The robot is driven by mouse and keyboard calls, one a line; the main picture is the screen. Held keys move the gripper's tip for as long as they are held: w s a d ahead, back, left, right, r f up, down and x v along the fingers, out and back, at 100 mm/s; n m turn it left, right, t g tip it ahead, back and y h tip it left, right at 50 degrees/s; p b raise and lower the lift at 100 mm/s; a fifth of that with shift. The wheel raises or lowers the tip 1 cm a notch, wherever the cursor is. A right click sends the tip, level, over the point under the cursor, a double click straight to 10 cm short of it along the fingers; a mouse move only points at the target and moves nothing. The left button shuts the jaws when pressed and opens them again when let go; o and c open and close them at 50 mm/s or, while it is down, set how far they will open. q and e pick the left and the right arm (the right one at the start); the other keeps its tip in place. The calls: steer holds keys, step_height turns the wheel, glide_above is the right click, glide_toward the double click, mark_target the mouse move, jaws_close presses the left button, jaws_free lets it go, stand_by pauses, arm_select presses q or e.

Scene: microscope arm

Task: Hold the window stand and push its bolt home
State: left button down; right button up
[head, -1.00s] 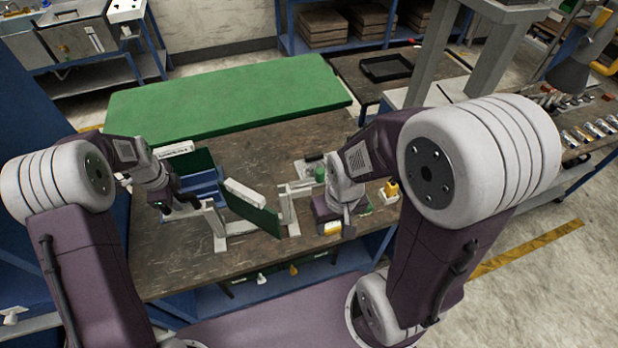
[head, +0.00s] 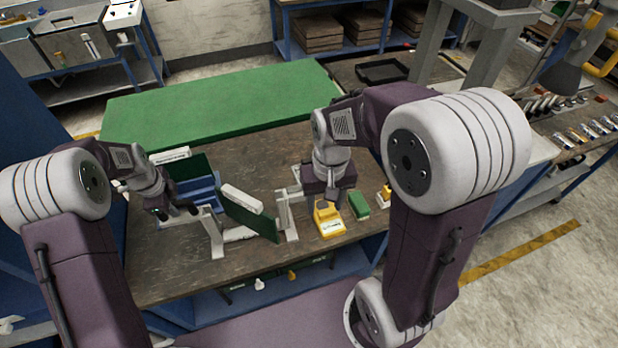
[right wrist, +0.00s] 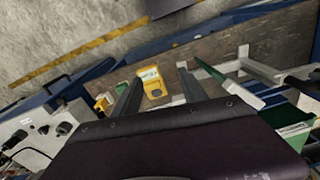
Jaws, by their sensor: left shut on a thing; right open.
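The window stand (head: 215,235) stands near the front of the wooden table, with grey uprights and a tilted dark green panel (head: 250,220) bearing a white strip. My left gripper (head: 174,212) is shut at the grey bar on the stand's left side; its exact contact is hard to see. My right gripper (head: 330,202) is open, to the right of the stand and above the table. The right wrist view shows its two fingers (right wrist: 160,88) apart, with a yellow block (right wrist: 152,82) beyond them. The stand also shows there, at right (right wrist: 245,62). I cannot clearly make out the bolt.
The yellow block (head: 328,222) sits on the table below my right gripper. A green block (head: 359,205) and a small yellow-and-white piece (head: 385,194) lie to its right. A blue bin (head: 195,188) is behind the stand. A green mat (head: 220,100) covers the back.

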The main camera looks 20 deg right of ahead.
steer(key=w+d+r+m, duration=0.1)
steer(key=w+d+r, duration=0.1)
steer(key=w, duration=0.5)
steer(key=w+d+r+m, duration=0.1)
steer(key=w+r, duration=0.2)
steer(key=w, duration=0.5)
steer(key=f, duration=0.9)
steer(key=d+f, duration=0.1)
steer(key=f, duration=0.4)
steer(key=shift+w+f, duration=0.1)
steer(key=shift+f, duration=0.05)
steer(key=shift+c, duration=0.2)
jaws_close()
